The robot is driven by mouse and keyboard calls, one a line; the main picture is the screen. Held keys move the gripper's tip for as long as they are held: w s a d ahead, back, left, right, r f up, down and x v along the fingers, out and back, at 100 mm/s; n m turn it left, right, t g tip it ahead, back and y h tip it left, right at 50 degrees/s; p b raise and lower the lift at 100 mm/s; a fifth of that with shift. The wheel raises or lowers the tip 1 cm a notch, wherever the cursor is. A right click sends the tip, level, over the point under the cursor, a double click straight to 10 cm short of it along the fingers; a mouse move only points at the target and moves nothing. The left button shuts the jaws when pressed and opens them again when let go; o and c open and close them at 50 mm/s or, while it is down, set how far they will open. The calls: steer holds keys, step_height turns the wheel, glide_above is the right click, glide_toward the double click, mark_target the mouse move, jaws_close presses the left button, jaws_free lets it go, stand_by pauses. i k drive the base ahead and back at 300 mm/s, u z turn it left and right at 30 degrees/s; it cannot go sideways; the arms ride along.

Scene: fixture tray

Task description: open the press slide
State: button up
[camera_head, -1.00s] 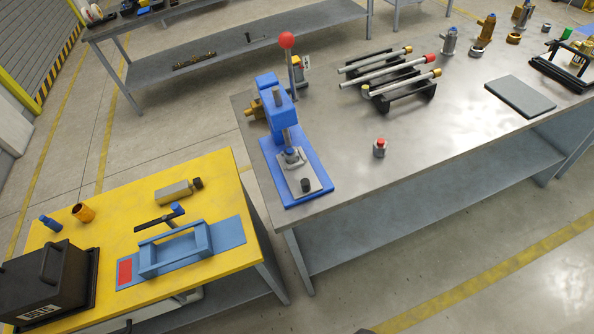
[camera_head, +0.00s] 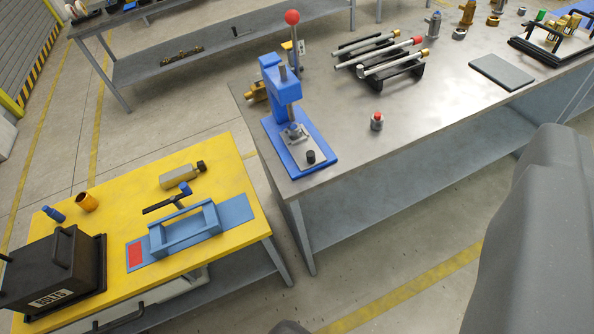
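The blue press (camera_head: 283,92) stands on the left end of the grey metal table. Its lever with a red ball (camera_head: 292,17) points up. On its blue base lies a grey plate with a black knob (camera_head: 310,157), which looks like the slide. The plate sits partly under the ram, with the knob at the near end. Whether the slide is in or out I cannot tell. Smooth dark grey parts of my own body fill the right side and show at the bottom edge. My gripper's fingers are not seen, and nothing touches the press.
A red-topped part (camera_head: 376,121) stands right of the press. A rack of rods (camera_head: 390,66) and a flat grey plate (camera_head: 502,72) lie farther right. A yellow table (camera_head: 213,241) holds a blue fixture (camera_head: 186,229) and a black box (camera_head: 52,268). Floor shows between the tables.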

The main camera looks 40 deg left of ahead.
mark_target(301, 143)
steer(key=k, duration=0.9)
steer(key=u, duration=0.75)
steer(key=i, duration=1.9)
steer(key=z, duration=0.75)
steer(key=i, duration=0.4)
steer(key=z, duration=0.3)
